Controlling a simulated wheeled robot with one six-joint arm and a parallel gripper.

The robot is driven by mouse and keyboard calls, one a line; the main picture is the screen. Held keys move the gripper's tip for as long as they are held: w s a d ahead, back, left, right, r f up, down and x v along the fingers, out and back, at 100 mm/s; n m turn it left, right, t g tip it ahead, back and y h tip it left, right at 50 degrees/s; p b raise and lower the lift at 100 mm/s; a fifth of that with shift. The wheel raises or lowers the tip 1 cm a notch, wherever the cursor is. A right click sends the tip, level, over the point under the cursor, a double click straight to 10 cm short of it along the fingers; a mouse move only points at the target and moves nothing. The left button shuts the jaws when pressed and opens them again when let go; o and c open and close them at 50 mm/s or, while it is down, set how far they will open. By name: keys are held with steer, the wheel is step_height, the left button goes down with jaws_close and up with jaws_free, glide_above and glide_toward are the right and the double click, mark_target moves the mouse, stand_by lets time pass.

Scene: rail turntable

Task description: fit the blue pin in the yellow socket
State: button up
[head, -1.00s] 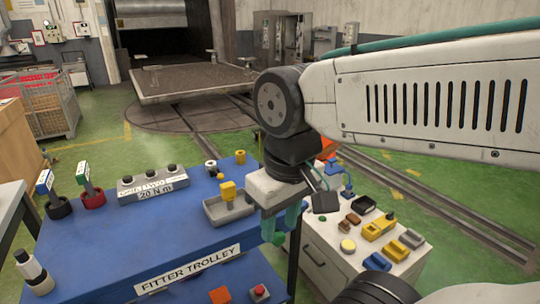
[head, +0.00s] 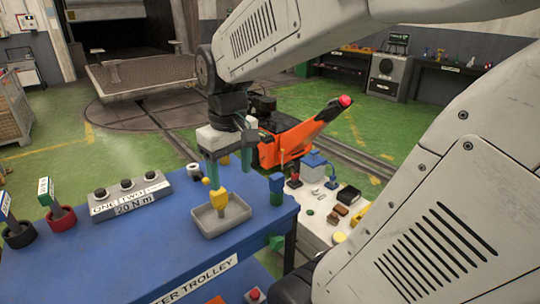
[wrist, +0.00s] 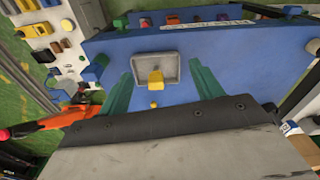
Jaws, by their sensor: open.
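My gripper (head: 229,168) hangs with its two green fingers pointing down over the blue trolley top. It is open and empty; its fingers also show in the wrist view (wrist: 162,88). A yellow block on a narrower stem (head: 218,197) stands in a grey tray (head: 237,218), below the fingers; in the wrist view the block (wrist: 155,79) appears between them, apart from both. A small yellow piece (head: 207,180) is just behind the tray. A green post with a blue top (head: 276,186) stands at the trolley's right edge. I cannot tell which piece is the pin or the socket.
A grey box with several knobs (head: 130,193) and a red cup with a green-handled piece (head: 61,218) stand left of the tray. A white cabinet with small items (head: 318,215) is to the right. An orange device (head: 290,142) is behind my gripper.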

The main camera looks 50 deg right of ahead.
steer(key=w+d+f, duration=0.3)
steer(key=w+d, duration=0.1)
steer(key=d, duration=0.6)
steer(key=m, duration=0.1)
glide_above(277, 175)
steer(key=shift+g, duration=0.4)
steer(key=f, duration=0.4)
steer(key=shift+a+f, duration=0.25)
steer(key=shift+f, duration=0.05)
steer(key=shift+s+d+f+m, duration=0.1)
steer(key=shift+d+f+m, duration=0.1)
steer(key=shift+f+m, duration=0.1)
steer(key=shift+f, duration=0.4)
step_height(277, 175, down, 7)
steer(key=shift+r, duration=0.2)
steer(key=shift+c, duration=0.3)
steer(key=c, duration=1.1)
